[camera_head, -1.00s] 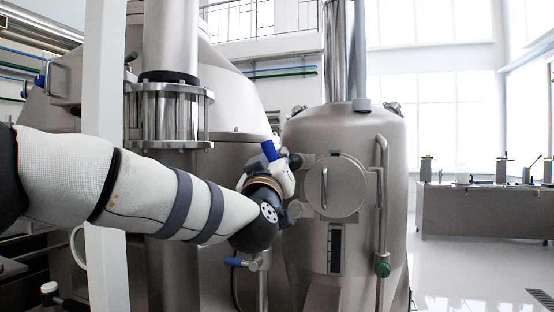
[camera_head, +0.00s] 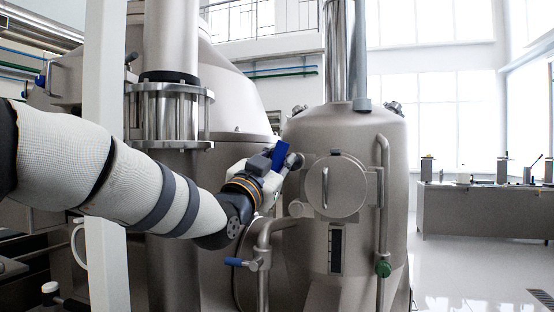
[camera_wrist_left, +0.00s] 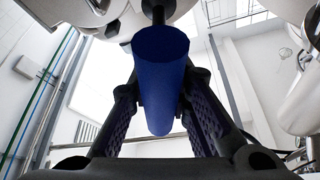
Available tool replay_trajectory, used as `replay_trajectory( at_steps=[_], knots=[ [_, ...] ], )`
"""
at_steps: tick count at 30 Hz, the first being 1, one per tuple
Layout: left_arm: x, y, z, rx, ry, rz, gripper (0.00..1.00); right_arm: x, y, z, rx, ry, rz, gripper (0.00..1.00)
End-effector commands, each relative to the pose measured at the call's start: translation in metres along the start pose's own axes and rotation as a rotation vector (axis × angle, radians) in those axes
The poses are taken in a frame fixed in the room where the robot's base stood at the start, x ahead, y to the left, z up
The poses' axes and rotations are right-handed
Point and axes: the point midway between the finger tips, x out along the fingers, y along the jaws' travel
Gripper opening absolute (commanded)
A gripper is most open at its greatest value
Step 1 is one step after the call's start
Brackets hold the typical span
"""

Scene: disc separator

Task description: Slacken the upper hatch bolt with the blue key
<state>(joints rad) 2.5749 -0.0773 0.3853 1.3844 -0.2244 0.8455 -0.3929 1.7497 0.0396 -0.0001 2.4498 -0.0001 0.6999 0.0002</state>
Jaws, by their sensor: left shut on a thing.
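In the left wrist view the handle (camera_wrist_left: 160,75) stands between the two dark fingers of my left gripper (camera_wrist_left: 161,95). A dark shaft runs from it toward the bolt; I cannot tell how fully they engage. The round hatch (camera_head: 345,197) looks closed. The lower hatch bolt (camera_head: 297,208) is at its lower left. My right gripper is out of view.
A bent pipe with a blue-handled valve (camera_head: 238,262) lies below my left wrist. A vertical pipe with a green knob (camera_head: 382,268) stands right of the hatch. A white post (camera_head: 105,190) stands behind my left arm.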

Motion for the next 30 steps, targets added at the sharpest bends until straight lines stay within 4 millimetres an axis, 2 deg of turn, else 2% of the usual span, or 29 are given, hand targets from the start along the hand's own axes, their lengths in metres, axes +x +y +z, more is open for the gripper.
replay_trajectory(
  at_steps=[3, 11, 18, 21, 30],
  knots=[
    [0.0004, 0.0008, -0.0005, 0.131, 0.001, 0.053, 0.0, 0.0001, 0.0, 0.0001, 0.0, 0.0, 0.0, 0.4],
    [0.0004, 0.0007, -0.0004, 0.162, 0.002, 0.065, 0.0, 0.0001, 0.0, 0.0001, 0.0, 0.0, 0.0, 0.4],
    [-0.0007, 0.0069, 0.0023, 0.806, 0.009, 0.329, 0.0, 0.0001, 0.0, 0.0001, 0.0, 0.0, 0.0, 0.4],
    [-0.0013, 0.0087, 0.0039, 0.943, 0.009, 0.388, 0.0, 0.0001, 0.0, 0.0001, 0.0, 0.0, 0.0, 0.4],
    [-0.0015, 0.0092, 0.0045, 0.962, 0.01, 0.398, 0.0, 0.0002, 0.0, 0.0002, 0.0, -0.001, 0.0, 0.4]
  ],
)
